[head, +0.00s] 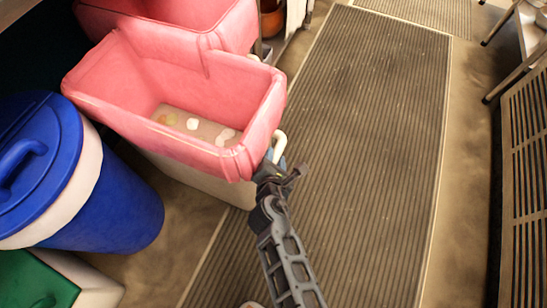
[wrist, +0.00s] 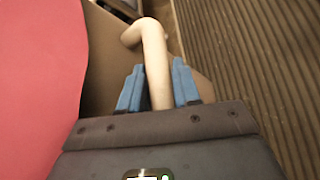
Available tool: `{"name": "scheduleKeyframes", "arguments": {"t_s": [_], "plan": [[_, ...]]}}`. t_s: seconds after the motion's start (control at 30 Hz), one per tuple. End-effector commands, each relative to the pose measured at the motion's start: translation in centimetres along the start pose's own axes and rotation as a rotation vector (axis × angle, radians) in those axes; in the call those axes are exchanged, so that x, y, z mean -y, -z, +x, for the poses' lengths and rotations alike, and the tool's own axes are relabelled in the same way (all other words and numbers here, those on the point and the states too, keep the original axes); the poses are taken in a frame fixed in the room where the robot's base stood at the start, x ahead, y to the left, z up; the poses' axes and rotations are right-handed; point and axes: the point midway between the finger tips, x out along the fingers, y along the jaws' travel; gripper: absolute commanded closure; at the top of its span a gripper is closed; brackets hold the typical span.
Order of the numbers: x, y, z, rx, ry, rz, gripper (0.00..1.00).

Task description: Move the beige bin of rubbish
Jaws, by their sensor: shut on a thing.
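The beige bin (head: 191,176) stands on the floor at the upper left of the head view. A pink liner (head: 110,90) covers its rim and upper walls, and a few small pale scraps of rubbish (head: 193,124) lie inside. A beige curved handle (head: 279,147) sticks out at its right side. My gripper (head: 270,165) is at that side, shut on the handle. In the wrist view the blue fingers of my gripper (wrist: 158,88) lie on both sides of the handle (wrist: 156,62), and the pink liner (wrist: 38,75) fills the left. The bin's far lower walls are hidden.
A second pink-lined bin (head: 190,12) stands right behind. A blue lidded barrel (head: 110,215) and a green-topped box (head: 35,280) are close on the left. A ribbed mat (head: 350,130) lies clear on the right, with a slatted unit (head: 525,170) beyond it.

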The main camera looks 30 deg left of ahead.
Motion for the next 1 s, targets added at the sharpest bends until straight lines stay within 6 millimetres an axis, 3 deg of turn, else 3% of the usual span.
{"name": "scheduleKeyframes", "arguments": {"t_s": [0.37, 0.4, 0.7, 1.0], "plan": [[0.16, -0.24, 0.05, 0.003, 0.004, 0.002, 1.00], [0.16, -0.24, 0.05, 0.003, 0.004, 0.002, 0.66], [0.08, -0.10, 0.03, 0.001, 0.002, 0.001, 0.38], [0.02, -0.11, -0.42, 0.000, 0.001, 0.001, 0.38]]}}
